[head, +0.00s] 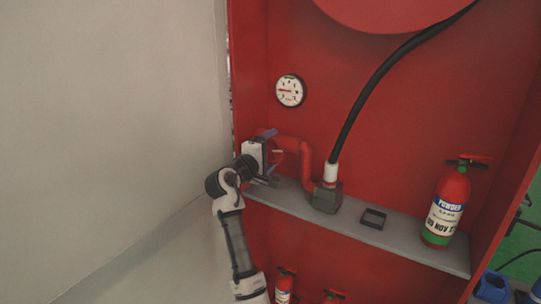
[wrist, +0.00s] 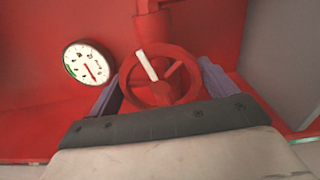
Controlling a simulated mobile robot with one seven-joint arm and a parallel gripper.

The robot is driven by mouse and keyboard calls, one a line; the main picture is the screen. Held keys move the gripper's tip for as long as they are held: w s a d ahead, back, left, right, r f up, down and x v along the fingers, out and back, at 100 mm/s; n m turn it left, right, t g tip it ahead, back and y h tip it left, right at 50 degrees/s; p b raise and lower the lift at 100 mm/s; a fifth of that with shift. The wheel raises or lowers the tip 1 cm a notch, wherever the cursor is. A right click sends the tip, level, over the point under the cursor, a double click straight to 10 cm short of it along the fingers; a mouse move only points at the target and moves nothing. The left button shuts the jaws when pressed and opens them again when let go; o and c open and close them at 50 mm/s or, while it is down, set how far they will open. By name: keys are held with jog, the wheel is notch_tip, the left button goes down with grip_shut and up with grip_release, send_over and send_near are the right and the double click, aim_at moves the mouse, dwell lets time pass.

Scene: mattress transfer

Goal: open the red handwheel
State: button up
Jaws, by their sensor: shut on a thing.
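The red handwheel (wrist: 161,92) faces the wrist camera, with a white bar marking one spoke toward its upper left. My gripper (wrist: 157,80) is around it, with one grey-purple finger at the left side of the rim and the other at the right. The gripper is shut on the wheel. In the head view my gripper (head: 271,144) is at the left end of the red pipe (head: 292,143), above the shelf, and it hides most of the wheel there.
A pressure gauge (head: 290,91) is on the red cabinet's back wall. A black hose (head: 372,82) rises from a grey block (head: 327,198) on the grey shelf (head: 408,242). A fire extinguisher (head: 447,207) stands at the right. The pale wall (head: 110,120) is close on the left.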

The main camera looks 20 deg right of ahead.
jog(key=m, duration=0.1)
jog(key=m+b, duration=0.1)
jog(key=m, duration=0.1)
jog(key=m+b, duration=0.1)
jog(key=m, duration=0.1)
jog(key=shift+f, duration=0.25)
jog(key=shift+m+b, duration=0.95)
jog(key=shift+m, duration=0.75)
jog(key=shift+r, duration=0.1)
jog(key=o, duration=0.9)
jog(key=shift+c, duration=0.2)
jog(key=b+v, duration=0.2)
jog(key=v, duration=1.2)
